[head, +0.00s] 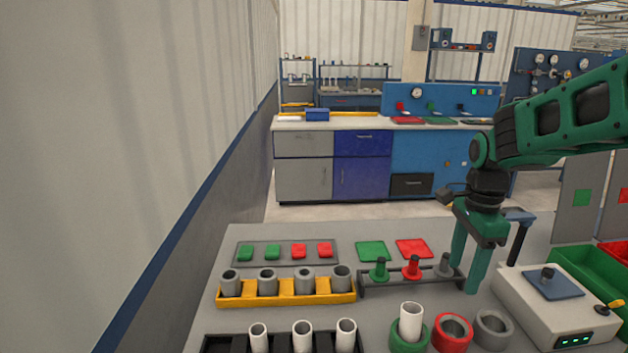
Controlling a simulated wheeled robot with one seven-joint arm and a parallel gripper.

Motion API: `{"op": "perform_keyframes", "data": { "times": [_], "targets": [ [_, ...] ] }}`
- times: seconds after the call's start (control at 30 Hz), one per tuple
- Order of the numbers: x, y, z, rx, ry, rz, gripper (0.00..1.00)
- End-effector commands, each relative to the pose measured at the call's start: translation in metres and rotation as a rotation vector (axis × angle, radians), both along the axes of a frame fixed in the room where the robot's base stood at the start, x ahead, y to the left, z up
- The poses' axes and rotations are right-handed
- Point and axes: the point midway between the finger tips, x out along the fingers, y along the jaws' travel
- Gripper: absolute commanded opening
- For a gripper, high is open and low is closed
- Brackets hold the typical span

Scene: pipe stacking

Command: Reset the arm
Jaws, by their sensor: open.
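My gripper (466,272) hangs from the green arm on the right, its two green fingers apart and pointing down. It is open and nothing shows between the fingers. The fingers are close to the right end of a dark rack (388,290) with a green peg piece (379,269), a red one (413,267) and a grey one (445,265). I cannot tell whether a finger touches the rack. A white pipe (411,322) stands upright in a green ring (409,344) in front.
A red ring (452,332) and a grey ring (493,329) stand at the front. A yellow tray (287,298) holds several grey pipes; a black rack (278,345) holds white pipes. A white device (545,312) and green bin (585,270) stand right. A wall (120,150) closes the left.

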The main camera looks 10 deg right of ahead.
Motion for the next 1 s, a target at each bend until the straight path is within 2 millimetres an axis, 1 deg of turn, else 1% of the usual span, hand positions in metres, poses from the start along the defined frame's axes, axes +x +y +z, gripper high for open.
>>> {"op": "perform_keyframes", "data": {
  "times": [0.17, 0.3, 0.5, 0.6, 0.7, 0.8, 0.9, 1.0],
  "targets": [
    [-0.044, -0.017, 0.005, -0.007, 0.000, 0.214, 0.57],
    [-0.087, -0.029, 0.005, -0.008, 0.003, 0.440, 0.57],
    [-0.146, -0.039, 0.000, -0.001, 0.005, 0.761, 0.57],
    [-0.171, -0.041, -0.005, 0.005, 0.004, 0.903, 0.57],
    [-0.190, -0.042, -0.010, 0.010, 0.003, 1.014, 0.57],
    [-0.201, -0.042, -0.013, 0.013, 0.000, 1.088, 0.57],
    [-0.206, -0.042, -0.014, 0.016, 0.000, 1.124, 0.57],
    [-0.207, -0.042, -0.015, 0.016, 0.000, 1.133, 0.57]
  ]
}}
